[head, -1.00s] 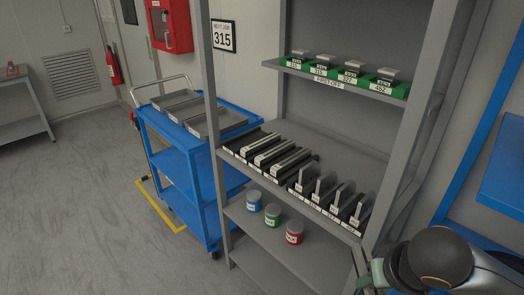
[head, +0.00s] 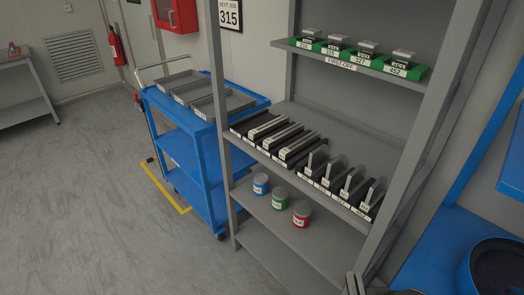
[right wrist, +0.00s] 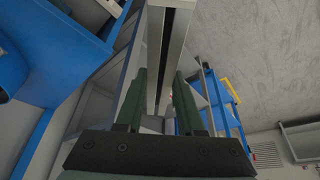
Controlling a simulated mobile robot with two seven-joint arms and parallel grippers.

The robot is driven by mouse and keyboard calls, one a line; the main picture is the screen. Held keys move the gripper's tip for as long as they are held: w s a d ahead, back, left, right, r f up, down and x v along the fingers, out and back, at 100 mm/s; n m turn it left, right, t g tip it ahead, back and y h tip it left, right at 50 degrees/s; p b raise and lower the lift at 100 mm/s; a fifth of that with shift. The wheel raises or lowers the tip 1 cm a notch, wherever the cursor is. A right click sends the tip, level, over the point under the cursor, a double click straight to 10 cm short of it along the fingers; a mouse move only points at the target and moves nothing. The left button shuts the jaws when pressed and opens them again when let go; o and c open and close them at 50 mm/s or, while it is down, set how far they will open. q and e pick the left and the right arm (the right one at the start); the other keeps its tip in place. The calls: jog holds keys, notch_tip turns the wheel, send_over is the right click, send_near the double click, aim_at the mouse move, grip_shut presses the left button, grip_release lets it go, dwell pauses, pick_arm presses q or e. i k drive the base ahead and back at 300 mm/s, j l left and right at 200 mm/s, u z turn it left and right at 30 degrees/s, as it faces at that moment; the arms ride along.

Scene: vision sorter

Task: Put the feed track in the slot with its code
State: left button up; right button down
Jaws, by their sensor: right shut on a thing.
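The feed track (right wrist: 155,50) is a long grey rail with a dark groove. In the right wrist view it stands between the green fingers of my right gripper (right wrist: 158,102), which is shut on it. Its code does not show there. In the head view a small grey end (head: 354,284) at the bottom edge may be the track. The slots are on the middle shelf: long dark beds (head: 238,130) at left, with grey rails on some, and narrow label-fronted slots (head: 335,200) at right, holding upright plates. A wall sign (head: 229,15) reads NEXT JOB 315. My left gripper is not in view.
Green first-off holders (head: 415,72) sit on the upper shelf. Blue, green and red tins (head: 301,214) stand on the lower shelf. A blue cart (head: 183,128) with grey trays stands left of the rack. Rack posts (head: 217,60) flank the shelves. A dark round thing (head: 497,262) is at lower right.

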aim_at(257, 123)
jog(key=i+j, duration=0.2)
jog(key=j, duration=0.15)
jog(key=i+j+z, duration=0.1)
jog(key=i+j, duration=0.25)
jog(key=j, duration=0.3)
jog(key=i+j+z, duration=0.15)
jog(key=j, duration=0.2)
jog(key=i+j, duration=0.2)
jog(key=j, duration=0.15)
jog(key=i+j+z, duration=0.1)
jog(key=j, duration=0.25)
jog(key=i, duration=0.05)
